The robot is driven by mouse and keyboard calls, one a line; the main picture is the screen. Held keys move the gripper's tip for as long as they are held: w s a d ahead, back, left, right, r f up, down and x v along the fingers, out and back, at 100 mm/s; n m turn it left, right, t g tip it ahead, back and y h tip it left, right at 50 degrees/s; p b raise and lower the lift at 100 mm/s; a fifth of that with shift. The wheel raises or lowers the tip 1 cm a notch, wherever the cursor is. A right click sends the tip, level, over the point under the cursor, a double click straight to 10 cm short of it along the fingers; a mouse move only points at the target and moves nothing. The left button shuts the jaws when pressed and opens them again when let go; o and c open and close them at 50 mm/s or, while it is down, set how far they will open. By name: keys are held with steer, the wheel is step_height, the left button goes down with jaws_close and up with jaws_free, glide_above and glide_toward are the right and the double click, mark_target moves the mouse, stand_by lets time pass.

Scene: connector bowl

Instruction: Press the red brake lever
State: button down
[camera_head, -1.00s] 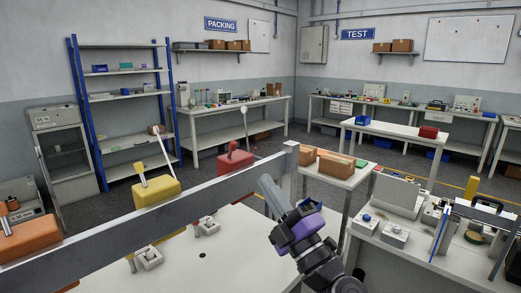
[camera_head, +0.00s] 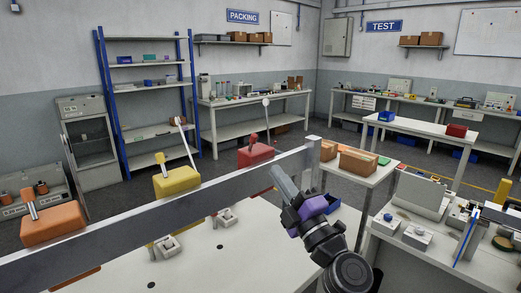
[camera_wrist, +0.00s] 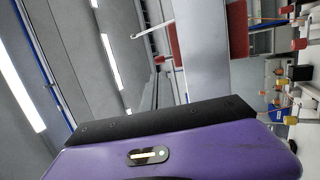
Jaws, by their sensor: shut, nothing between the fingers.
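A red block (camera_head: 256,155) sits at the grey rail's far end in the head view, with a short red handle (camera_head: 253,138) on top. A thin rod with a pale round end (camera_head: 266,103) rises beside it. My gripper (camera_head: 274,170) is shut and empty, to the right of and below the red block in the picture, apart from it. In the wrist view, a red surface (camera_wrist: 238,32) shows beside a grey panel, and a pale rod (camera_wrist: 150,32) lies left of it. The fingertips are not clear there.
A long grey rail (camera_head: 130,220) crosses above the white table (camera_head: 225,265). A yellow block (camera_head: 176,182) with a white lever and an orange block (camera_head: 53,223) with a metal lever stand along it. Cartons (camera_head: 358,161) stand on a table to the right.

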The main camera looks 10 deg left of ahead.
mark_target(255, 140)
steer(key=b+x, duration=0.1)
steer(key=x, duration=0.8)
steer(key=shift+w+a+r, duration=0.15)
steer(key=shift+w+r, duration=0.05)
steer(key=shift+w+r+p, duration=0.1)
steer(key=shift+w+p, duration=0.05)
steer(key=shift+p, duration=0.15)
steer(key=shift+r, duration=0.1)
